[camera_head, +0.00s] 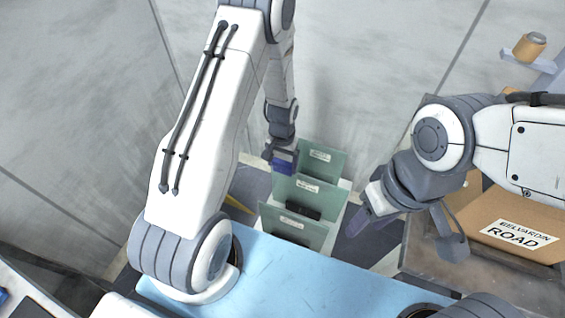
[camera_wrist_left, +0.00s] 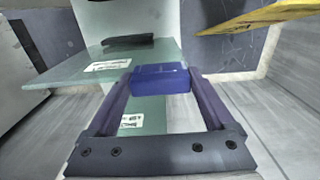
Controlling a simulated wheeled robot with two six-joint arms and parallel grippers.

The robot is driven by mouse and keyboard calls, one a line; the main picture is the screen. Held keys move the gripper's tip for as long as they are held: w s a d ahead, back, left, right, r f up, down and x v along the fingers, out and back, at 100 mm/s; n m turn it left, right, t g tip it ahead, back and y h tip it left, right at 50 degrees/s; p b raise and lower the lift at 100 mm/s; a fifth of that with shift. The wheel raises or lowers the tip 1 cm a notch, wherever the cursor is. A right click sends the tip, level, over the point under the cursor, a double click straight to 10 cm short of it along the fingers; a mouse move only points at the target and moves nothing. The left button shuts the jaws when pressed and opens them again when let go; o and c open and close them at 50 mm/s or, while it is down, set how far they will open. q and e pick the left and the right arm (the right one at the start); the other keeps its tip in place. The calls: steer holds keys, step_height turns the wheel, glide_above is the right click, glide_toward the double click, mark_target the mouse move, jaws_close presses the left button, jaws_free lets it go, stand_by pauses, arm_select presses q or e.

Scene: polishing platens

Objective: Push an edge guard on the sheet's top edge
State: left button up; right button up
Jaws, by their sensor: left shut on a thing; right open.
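Several greenish glass sheets stand in a row in a pale rack, each with a white label: a back sheet (camera_head: 332,166), a middle sheet (camera_head: 330,200) and a front sheet (camera_head: 275,215). My left gripper (camera_head: 285,158) is shut on a blue edge guard (camera_wrist_left: 160,78). The guard is by the upper left of the back and middle sheets in the head view. In the left wrist view it overlaps a labelled sheet (camera_wrist_left: 75,68); whether it touches the glass I cannot tell. My right gripper (camera_head: 366,213) is open and empty, right of the rack.
A dark block (camera_head: 303,211) shows between the middle and front sheets. A yellow piece (camera_wrist_left: 255,18) is at the upper right of the wrist view. A cardboard box (camera_head: 480,215) marked ROAD stands at right, with a tape roll (camera_head: 529,46) behind. A blue surface (camera_head: 300,280) lies in front.

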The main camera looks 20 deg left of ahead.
arm_select(q)
steer(key=o, duration=1.1)
steer(key=shift+c, duration=0.2)
step_height(320, 180, up, 10)
steer(key=shift+r, duration=0.25)
steer(key=shift+d, duration=0.1)
steer(key=s+d+r+m, duration=0.5)
steer(key=s+d+r, duration=0.8)
steer(key=s, duration=0.2)
steer(key=s+d+r+m+h, duration=0.1)
steer(key=s+r+m, duration=0.1)
steer(key=s, duration=0.6)
steer(key=shift+s+r, duration=0.2)
steer(key=shift+r, duration=0.1)
